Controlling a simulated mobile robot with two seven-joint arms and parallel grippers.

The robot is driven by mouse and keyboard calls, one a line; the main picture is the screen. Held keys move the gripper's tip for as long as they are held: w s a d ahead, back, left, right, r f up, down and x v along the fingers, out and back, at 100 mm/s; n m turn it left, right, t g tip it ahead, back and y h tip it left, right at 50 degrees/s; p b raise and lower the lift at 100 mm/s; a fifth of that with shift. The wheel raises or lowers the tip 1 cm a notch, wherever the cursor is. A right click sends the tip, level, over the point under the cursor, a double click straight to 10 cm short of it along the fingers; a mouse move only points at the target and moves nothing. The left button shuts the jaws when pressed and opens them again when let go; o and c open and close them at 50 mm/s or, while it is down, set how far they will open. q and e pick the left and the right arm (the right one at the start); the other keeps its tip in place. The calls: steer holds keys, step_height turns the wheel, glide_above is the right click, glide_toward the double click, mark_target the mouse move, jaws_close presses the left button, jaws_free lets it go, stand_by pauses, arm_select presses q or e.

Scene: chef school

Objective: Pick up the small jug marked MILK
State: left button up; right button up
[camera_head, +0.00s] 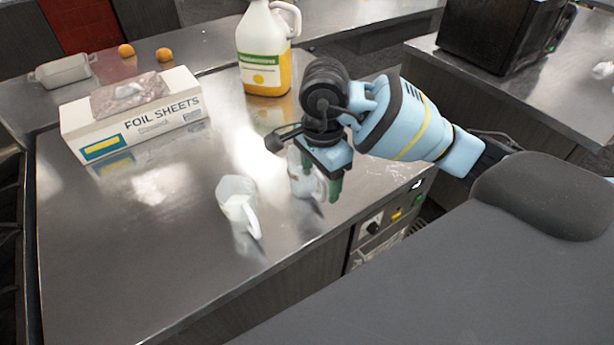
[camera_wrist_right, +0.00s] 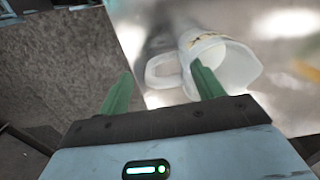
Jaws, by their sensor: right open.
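A small white jug (camera_head: 236,198) stands upright on the steel counter (camera_head: 130,260), near its front edge. Its handle points toward the front right in the head view. My right gripper (camera_head: 321,182) is open and empty, to the right of the jug and apart from it. In the right wrist view, the jug (camera_wrist_right: 228,62) is beyond the green fingers, with its handle to the left and one fingertip overlapping its body. Faint yellowish marks show on its side, but I cannot read them. My left gripper is out of view.
A foil sheets box (camera_head: 135,118) and a large jug of yellow liquid (camera_head: 265,50) stand behind the small jug. Farther back are a white dish (camera_head: 62,71) and two orange fruits (camera_head: 126,50). The counter left of the small jug is clear.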

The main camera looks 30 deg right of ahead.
steer(key=shift+w+f, duration=0.15)
steer(key=shift+f, duration=1.65)
steer(key=shift+d, duration=0.1)
steer(key=c, duration=1.2)
steer(key=shift+c, duration=0.2)
steer(key=shift+r, duration=0.25)
steer(key=shift+r+p, duration=0.35)
steer(key=shift+r, duration=4.4)
